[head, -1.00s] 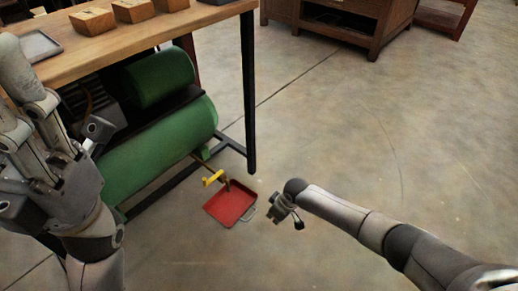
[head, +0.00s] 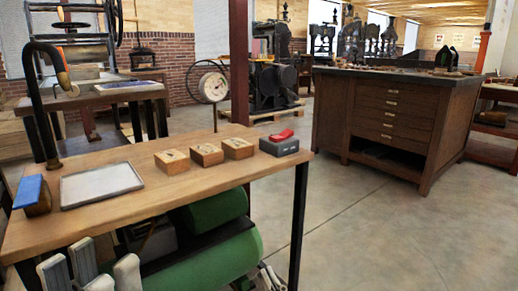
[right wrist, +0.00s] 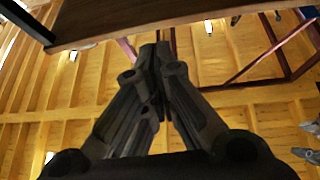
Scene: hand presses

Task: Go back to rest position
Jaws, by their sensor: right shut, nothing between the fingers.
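My left gripper (head: 92,262) shows at the lower left of the head view, in front of the table's front edge. Its pale fingers point up with gaps between them, and nothing shows between them; its base is cut off by the frame. My right gripper (right wrist: 157,50) fills the middle of the right wrist view, its dark fingers together at the tips and empty. It points up past a dark wooden surface. In the head view, grey parts at the bottom beside the table's right leg may be part of my right arm; this is not clear.
The wooden table (head: 130,215) holds a grey tray (head: 101,185), several wooden blocks, a blue-topped block (head: 32,193) and a red-topped grey block (head: 279,142). A green cylinder (head: 215,262) sits underneath. A drawer cabinet (head: 392,120) stands at right; floor between is clear.

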